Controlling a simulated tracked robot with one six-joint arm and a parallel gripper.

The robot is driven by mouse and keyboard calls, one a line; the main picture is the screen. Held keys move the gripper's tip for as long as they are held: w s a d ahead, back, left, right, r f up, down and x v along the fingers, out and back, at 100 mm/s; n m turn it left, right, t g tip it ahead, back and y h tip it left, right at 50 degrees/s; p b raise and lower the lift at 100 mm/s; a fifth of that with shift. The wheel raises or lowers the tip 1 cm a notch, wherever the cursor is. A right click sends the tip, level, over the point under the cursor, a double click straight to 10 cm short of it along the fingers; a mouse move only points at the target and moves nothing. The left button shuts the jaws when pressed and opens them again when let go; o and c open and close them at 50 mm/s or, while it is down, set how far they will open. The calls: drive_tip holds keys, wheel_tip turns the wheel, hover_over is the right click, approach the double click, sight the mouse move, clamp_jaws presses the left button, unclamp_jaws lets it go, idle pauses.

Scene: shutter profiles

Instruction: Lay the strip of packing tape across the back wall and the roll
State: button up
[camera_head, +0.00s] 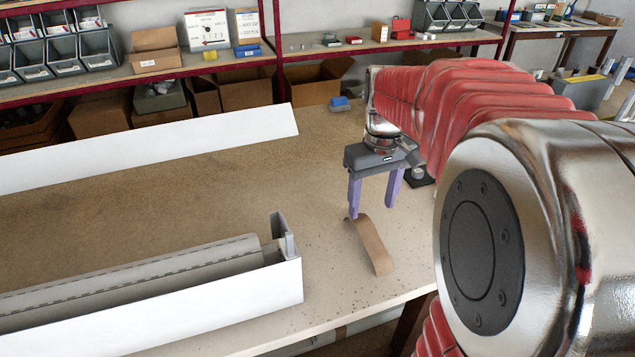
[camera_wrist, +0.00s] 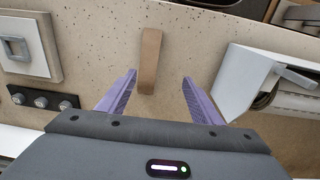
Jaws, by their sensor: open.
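The strip of packing tape (camera_head: 373,248), brown and slightly curved, lies on the worktable near its front edge. In the wrist view the strip (camera_wrist: 150,60) stands upright in the picture, between the finger lines. My gripper (camera_head: 372,208) is open and empty over the strip's far end, its purple fingers pointing down; the wrist view shows the fingers (camera_wrist: 160,78) on either side of the strip. The grey slatted roll (camera_head: 150,270) lies in a long white box, left of the strip. The box's near white wall (camera_head: 210,308) shows; I cannot tell which wall is the back one.
A grey end piece (camera_head: 283,240) stands up at the box's right end. A long white panel (camera_head: 150,148) lies behind the box. A blue item (camera_head: 340,104) sits at the far table edge. Shelves with bins stand behind. The table between box and panel is clear.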

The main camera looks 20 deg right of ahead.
drive_tip(key=d, duration=0.1)
drive_tip(key=d+f, duration=0.1)
drive_tip(key=w+d, duration=0.1)
drive_tip(key=shift+f+g, duration=0.15)
drive_tip(key=shift+g, duration=0.15)
hover_over(375, 247)
drive_tip(key=shift+w+f, duration=0.15)
drive_tip(key=shift+f, duration=2)
drive_tip(key=shift+w+f, duration=0.15)
drive_tip(key=shift+f, duration=2)
drive_tip(key=shift+s+f, duration=0.15)
drive_tip(key=shift+f, duration=1.15)
drive_tip(key=shift+s+f, duration=0.1)
drive_tip(key=shift+f, duration=1.2)
